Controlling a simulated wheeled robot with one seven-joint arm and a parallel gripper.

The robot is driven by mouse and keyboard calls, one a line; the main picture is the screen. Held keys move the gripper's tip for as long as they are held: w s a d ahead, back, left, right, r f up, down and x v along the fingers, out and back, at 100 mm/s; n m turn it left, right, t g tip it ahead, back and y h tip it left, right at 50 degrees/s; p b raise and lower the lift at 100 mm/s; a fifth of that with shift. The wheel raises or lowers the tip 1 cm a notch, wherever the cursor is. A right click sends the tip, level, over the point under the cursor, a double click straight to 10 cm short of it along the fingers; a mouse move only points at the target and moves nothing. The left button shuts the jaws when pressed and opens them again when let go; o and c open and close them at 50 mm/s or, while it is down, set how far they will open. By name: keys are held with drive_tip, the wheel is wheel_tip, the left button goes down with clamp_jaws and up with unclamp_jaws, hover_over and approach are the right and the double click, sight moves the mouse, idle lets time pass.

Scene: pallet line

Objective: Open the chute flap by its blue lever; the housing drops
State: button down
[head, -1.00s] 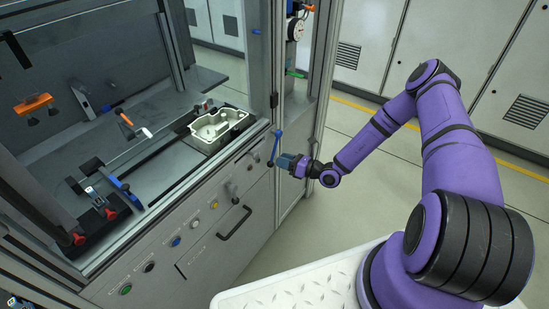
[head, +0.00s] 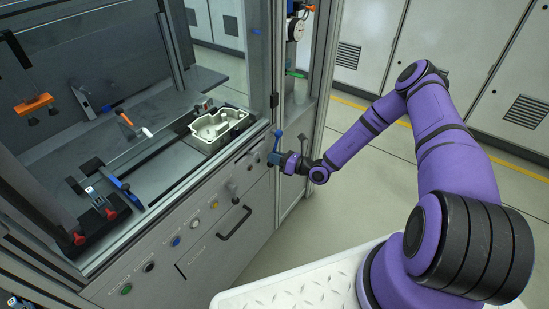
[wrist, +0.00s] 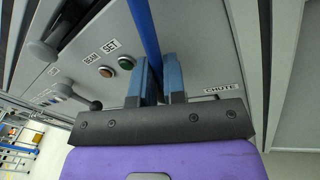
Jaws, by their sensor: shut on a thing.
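The blue lever (head: 278,138) stands on the front of the machine near its right corner post. My gripper (head: 275,158) is at the lever's lower part. In the wrist view the blue lever (wrist: 142,28) runs down between the two blue fingers of my gripper (wrist: 161,78), which are shut on it. The pale metal housing (head: 220,130) sits at the right end of the machine bed, behind the lever, open side up. A CHUTE label (wrist: 220,91) is right of the fingers. I cannot make out the chute flap itself.
The front panel carries several buttons, a small knob lever (head: 233,190) and a black handle (head: 234,223). The corner post (head: 308,110) stands close to the right of my gripper. The floor right of the machine is clear below my arm.

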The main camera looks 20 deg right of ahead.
sight(279, 144)
drive_tip(key=shift+w+d+f, duration=0.1)
drive_tip(key=shift+d, duration=0.05)
drive_tip(key=w+d+n+h, duration=0.2)
drive_tip(key=w+d+n, duration=0.2)
drive_tip(key=d+n, duration=0.2)
drive_tip(key=shift+n, duration=1.4)
drive_tip(key=shift+w+d, duration=0.1)
drive_tip(key=shift+w, duration=0.1)
idle(0.5)
drive_tip(key=c, duration=1.2)
unclamp_jaws()
drive_tip(key=shift+r, duration=0.2)
drive_tip(key=v, duration=1)
drive_tip(key=shift+s+d+r, duration=0.25)
drive_tip(key=shift+d, duration=0.05)
